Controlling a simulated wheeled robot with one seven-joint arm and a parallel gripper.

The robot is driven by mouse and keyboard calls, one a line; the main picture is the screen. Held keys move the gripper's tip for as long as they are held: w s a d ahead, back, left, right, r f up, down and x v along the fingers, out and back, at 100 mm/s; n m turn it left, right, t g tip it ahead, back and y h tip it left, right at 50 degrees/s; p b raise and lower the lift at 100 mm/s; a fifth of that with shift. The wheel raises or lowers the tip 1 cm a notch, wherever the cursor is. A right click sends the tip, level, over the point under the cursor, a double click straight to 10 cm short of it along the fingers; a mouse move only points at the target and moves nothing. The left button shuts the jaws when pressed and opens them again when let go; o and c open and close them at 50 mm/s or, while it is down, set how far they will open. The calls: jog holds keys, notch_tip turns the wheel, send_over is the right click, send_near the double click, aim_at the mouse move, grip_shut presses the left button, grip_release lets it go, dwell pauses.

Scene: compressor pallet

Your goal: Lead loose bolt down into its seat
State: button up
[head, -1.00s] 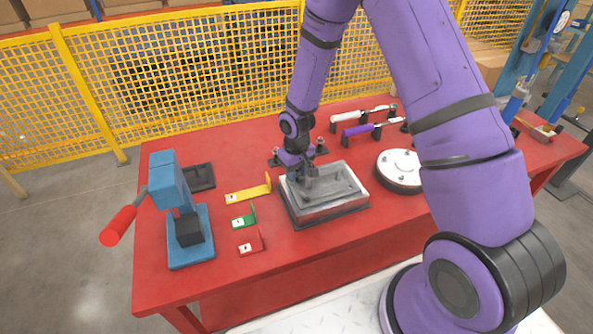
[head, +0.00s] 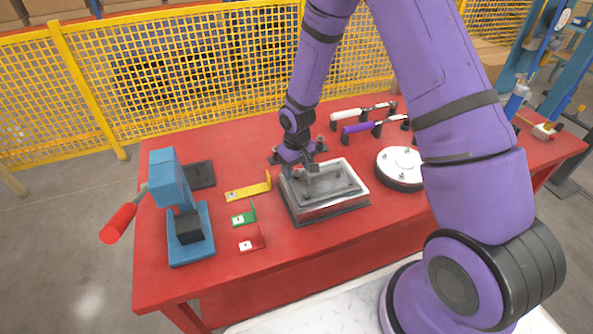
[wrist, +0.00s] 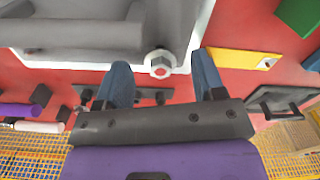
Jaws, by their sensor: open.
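The loose bolt (wrist: 160,63) shows in the wrist view as a pale hex head with a reddish centre, at a corner of the grey metal housing (wrist: 100,50). My gripper (wrist: 163,80) is open, with one blue finger on each side of the bolt and clear of it. Whether the bolt stands proud or sits flush cannot be told. In the head view my gripper (head: 305,170) is over the back left corner of the housing (head: 325,205), which rests on a dark base. The bolt is hidden or too small there.
A blue press (head: 178,205) with a red handle stands at the left. Yellow (head: 248,192), green (head: 244,217) and red (head: 251,243) brackets lie beside the housing. A round flange (head: 400,165) and torque wrenches (head: 370,127) are to the right and behind. The red table's (head: 290,262) front is clear.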

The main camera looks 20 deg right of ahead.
notch_tip(320, 180, up, 10)
jog(key=shift+f, duration=0.25)
dwell(0.5)
jog(key=s+d+r+m+t, duration=0.15)
jog(key=s+r, duration=0.35)
jog(key=r, duration=0.6)
jog(key=s+d+r+t, duration=0.1)
jog(key=s+d+r, duration=0.35)
jog(key=r, duration=0.75)
jog(key=s+r+t, duration=0.1)
jog(key=s+r, duration=0.3)
jog(key=s, duration=0.6)
jog(key=s+r+m+t, duration=0.1)
jog(key=s+r, duration=0.4)
jog(key=s, duration=0.5)
jog(key=shift+d+t, duration=0.35)
jog(key=shift+d, duration=0.1)
